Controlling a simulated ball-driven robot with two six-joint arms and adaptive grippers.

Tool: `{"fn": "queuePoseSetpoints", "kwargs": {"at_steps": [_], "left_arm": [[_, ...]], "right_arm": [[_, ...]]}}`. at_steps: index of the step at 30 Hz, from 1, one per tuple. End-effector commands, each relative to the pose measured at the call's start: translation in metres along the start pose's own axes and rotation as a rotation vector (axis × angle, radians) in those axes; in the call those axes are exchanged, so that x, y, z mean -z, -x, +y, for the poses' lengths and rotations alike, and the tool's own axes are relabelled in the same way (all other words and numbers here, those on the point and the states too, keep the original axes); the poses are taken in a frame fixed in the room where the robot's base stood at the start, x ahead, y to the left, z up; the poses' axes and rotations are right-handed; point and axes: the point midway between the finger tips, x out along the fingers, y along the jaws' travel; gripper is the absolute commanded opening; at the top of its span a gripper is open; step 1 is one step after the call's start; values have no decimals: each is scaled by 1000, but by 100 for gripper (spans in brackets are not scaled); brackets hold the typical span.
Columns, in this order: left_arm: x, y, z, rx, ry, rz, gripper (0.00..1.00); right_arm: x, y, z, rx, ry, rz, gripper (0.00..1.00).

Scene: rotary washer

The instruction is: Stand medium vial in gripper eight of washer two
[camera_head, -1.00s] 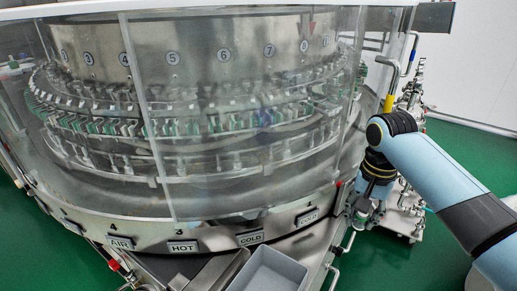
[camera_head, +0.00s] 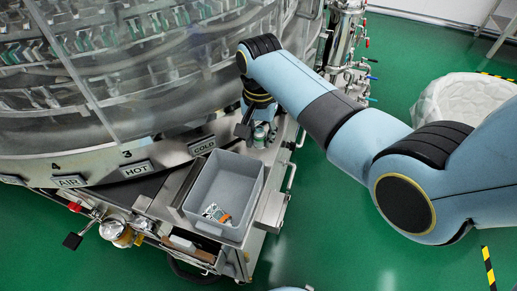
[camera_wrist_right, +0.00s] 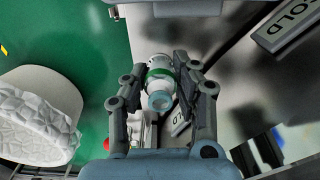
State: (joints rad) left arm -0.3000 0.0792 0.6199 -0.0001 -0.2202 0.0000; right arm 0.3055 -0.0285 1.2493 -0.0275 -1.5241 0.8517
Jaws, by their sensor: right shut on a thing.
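My right gripper (camera_wrist_right: 157,78) is shut on a small glass vial (camera_wrist_right: 160,66) with a green band and a pale blue end facing the wrist camera. In the head view the right gripper (camera_head: 256,127) hangs at the front right edge of the rotary washer (camera_head: 150,95), near a COLD plate, with the vial (camera_head: 262,131) partly hidden at its fingers. The washer's ring of grippers (camera_head: 110,38) shows through the clear guard. Gripper eight and its number are not visible now. My left gripper is not in view.
A grey bin (camera_head: 254,178) with small items inside stands in front of the washer. The clear guard (camera_head: 95,100) encloses the ring. Pipes and valves (camera_head: 345,60) stand behind my right arm. A white textured tub (camera_head: 460,97) sits at right on open green floor.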

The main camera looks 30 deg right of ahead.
Motion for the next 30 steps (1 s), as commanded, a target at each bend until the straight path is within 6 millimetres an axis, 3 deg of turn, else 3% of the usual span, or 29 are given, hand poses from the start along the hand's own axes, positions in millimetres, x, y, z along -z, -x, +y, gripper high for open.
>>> {"fn": "queuePoseSetpoints", "kwargs": {"at_steps": [5, 11, 21, 22, 24, 27, 30], "left_arm": [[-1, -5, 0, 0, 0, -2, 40], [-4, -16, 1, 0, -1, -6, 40], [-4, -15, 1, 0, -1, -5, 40], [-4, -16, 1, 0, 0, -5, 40], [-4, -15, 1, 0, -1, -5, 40], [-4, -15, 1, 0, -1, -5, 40], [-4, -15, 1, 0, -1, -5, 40]], "right_arm": [[0, -13, -3, -1, 0, -1, 11], [0, -42, -2, -1, 0, -1, 11], [0, -44, -2, 0, 0, -1, 11], [0, -44, -2, 0, 0, -1, 29], [0, -44, -2, 0, 0, 0, 38], [0, -44, -2, 0, 0, 0, 51], [0, -44, -2, 0, 0, 0, 51]]}}
